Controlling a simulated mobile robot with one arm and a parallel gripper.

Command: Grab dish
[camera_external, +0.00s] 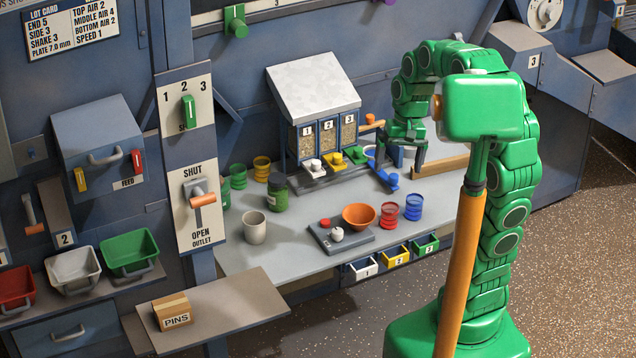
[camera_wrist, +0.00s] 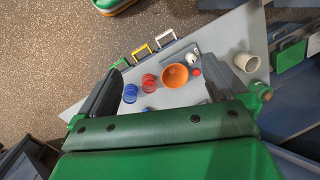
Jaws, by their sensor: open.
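An orange dish (camera_external: 358,215) sits on a small grey scale (camera_external: 338,238) on the workbench. It shows as an orange round bowl in the wrist view (camera_wrist: 174,75), seen from above between the two fingers. My gripper (camera_external: 402,167) is open and empty, above the bench near the hopper's right side. It is behind and to the right of the dish and apart from it. In the wrist view my gripper's dark fingers (camera_wrist: 160,77) are spread wide.
Red cups (camera_external: 389,215) and blue cups (camera_external: 413,206) stand right of the dish. A beige cup (camera_external: 254,227) and a dark green jar (camera_external: 277,192) stand left. A three-bin hopper (camera_external: 315,110) stands behind. Small drawers (camera_external: 395,255) line the front edge. A blue object (camera_external: 388,180) lies below my gripper.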

